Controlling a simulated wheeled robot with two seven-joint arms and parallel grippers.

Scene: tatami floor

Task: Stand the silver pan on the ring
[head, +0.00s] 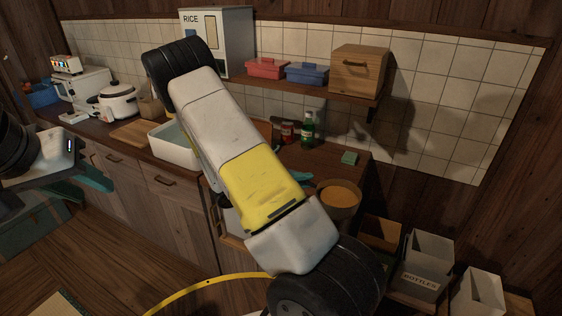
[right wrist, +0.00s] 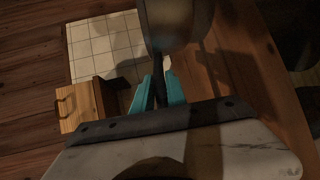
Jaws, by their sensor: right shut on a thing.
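The silver pan (right wrist: 172,22) fills the top middle of the right wrist view, and its dark handle runs down between my teal fingers. My right gripper (right wrist: 157,92) is shut on that handle. In the head view the round pan (head: 340,197) shows at the counter's right end, its inside tinted orange. The teal fingers of my right gripper (head: 302,177) are just left of it, and my right arm hides much of that area. My left gripper (head: 95,179) is at the left, in front of the cabinets; its finger gap is unclear. I cannot make out the ring.
A green bottle (head: 307,130), red jars (head: 287,133) and a green sponge (head: 349,158) stand on the counter. A white basin (head: 172,150) and a rice cooker (head: 118,102) are further left. A shelf holds a wooden box (head: 359,70). Grey bins (head: 427,262) stand at lower right.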

